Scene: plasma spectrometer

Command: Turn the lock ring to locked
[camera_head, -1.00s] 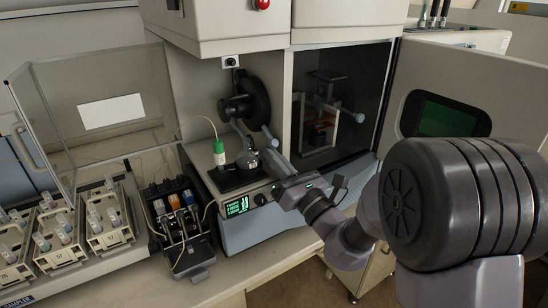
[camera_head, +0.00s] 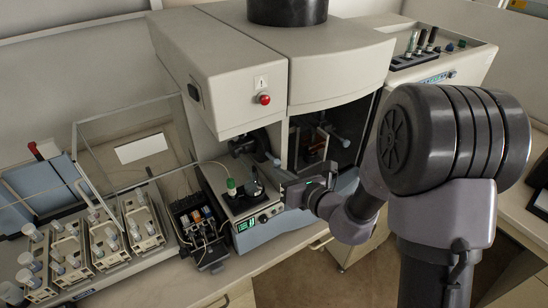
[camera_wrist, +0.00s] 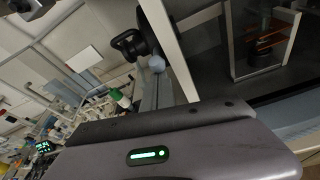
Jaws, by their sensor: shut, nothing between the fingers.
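The lock ring seems to be the black round part (camera_head: 240,146) on the front of the spectrometer, partly hidden under the overhanging cabinet. My gripper (camera_head: 274,167) is shut and empty, and reaches from the right toward this knob. In the wrist view its narrow fingers (camera_wrist: 152,82) point up at the knob; I cannot tell whether they touch it. Any lock marking is too small to read.
A green-capped bottle (camera_head: 231,186) and a dark flask stand on the pump unit below. The dark-windowed torch compartment (camera_head: 330,135) lies to the right. Tube racks (camera_head: 140,222) and a peristaltic pump (camera_head: 200,228) are at left. The cabinet overhangs the ring.

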